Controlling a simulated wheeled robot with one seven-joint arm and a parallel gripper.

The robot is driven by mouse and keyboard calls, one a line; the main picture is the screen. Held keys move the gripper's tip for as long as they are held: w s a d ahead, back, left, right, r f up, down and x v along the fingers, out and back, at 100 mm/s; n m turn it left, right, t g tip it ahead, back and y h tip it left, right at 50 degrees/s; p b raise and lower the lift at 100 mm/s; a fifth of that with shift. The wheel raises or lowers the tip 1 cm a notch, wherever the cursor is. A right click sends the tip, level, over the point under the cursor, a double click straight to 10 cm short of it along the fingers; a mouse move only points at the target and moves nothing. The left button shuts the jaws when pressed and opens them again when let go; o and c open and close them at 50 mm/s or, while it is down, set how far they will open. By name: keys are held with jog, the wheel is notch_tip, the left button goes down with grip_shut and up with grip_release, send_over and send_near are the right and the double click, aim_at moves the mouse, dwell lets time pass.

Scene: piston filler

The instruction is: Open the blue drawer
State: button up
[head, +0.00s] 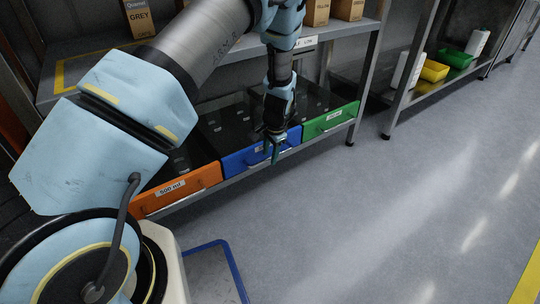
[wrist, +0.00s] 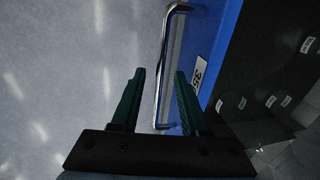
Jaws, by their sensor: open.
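The blue drawer (head: 236,163) is the middle one of three on the lower shelf, between an orange and a green one. Its front also fills part of the wrist view (wrist: 222,48). Its metal bar handle (wrist: 162,85) runs between my two fingers in the wrist view, and the fingers look apart from it. My gripper (head: 274,152) is in front of the blue drawer's right half in the head view and hides part of the handle. In the wrist view my gripper (wrist: 157,98) is open, one finger on each side of the handle.
The orange drawer (head: 178,192) is to the left and the green drawer (head: 330,121) to the right. Boxes (head: 318,12) stand on the shelf above. A yellow bin (head: 434,71) and green bin (head: 455,58) sit on the far rack. The grey floor (head: 370,210) in front is clear.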

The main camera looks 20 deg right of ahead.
grip_shut()
dwell(0.3)
dwell(1.1)
